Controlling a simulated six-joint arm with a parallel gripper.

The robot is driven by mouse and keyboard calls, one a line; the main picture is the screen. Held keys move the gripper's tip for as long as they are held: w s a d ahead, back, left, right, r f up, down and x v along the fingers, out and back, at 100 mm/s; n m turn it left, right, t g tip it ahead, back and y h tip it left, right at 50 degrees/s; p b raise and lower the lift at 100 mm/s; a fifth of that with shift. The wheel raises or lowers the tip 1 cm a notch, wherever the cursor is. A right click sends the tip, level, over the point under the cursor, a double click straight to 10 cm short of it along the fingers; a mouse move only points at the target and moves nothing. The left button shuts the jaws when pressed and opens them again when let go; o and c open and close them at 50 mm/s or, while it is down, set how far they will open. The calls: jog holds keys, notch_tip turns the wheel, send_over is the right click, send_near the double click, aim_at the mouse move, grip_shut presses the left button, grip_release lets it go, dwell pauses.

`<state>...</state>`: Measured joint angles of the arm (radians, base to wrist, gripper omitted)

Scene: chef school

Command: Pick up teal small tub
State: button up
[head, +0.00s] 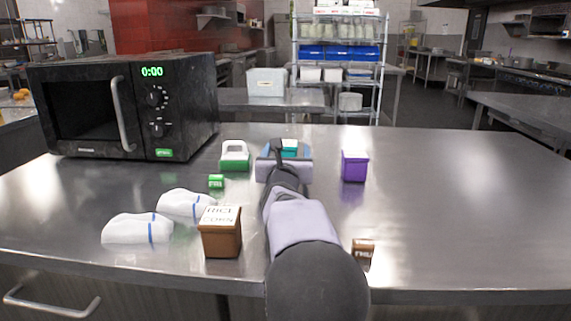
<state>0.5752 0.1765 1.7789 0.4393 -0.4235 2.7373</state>
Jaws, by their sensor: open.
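The teal small tub (289,146) stands on the steel counter, beyond the end of my arm. Only its top part shows; my gripper hides the lower part. My gripper (286,152) is open, with its fingers pointing away toward the tub. The tub appears between or just beyond the fingers. I cannot tell whether they touch it.
A green-and-white tub (235,156) and a small green box (216,181) are left of my gripper. A purple tub (354,166) is right. Brown tubs (220,240) (363,252) and white cloth-like items (138,229) are nearer. A black microwave (128,105) stands at left. The counter's right side is clear.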

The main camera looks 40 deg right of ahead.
aim_at(287, 142)
jog(key=shift+p+x, duration=0.9)
jog(key=shift+x, duration=2.8)
jog(key=shift+w+a+f, duration=0.1)
jog(key=shift+f, duration=0.05)
jog(key=c, duration=1.3)
